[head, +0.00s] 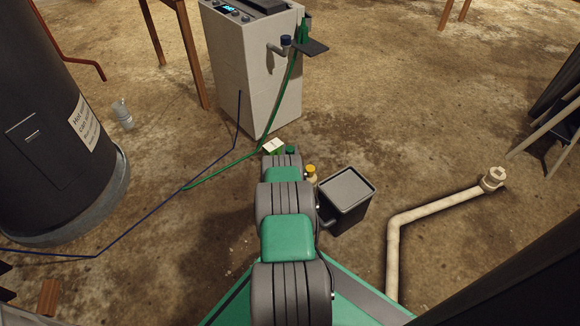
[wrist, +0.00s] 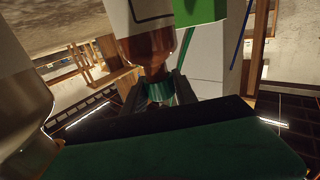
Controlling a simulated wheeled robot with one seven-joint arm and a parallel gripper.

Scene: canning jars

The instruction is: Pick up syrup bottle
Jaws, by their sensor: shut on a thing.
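In the wrist view, my gripper (wrist: 160,88) is shut on the green-capped neck of a bottle of amber-brown liquid, which I take for the syrup bottle (wrist: 149,47). The bottle has a pale label and appears inverted in this view, its base out of frame. In the head view, my arm hides most of the gripper and bottle, and a small green top (head: 290,150) shows beyond the arm. I cannot tell whether the bottle touches a surface.
A second amber bottle (wrist: 22,100) is close at the left of the wrist view. A green block (wrist: 200,10) is beside the held bottle. In the head view, a yellow-capped bottle (head: 311,172) and grey bin (head: 347,205) are right of the arm; a white cabinet (head: 250,75) stands beyond.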

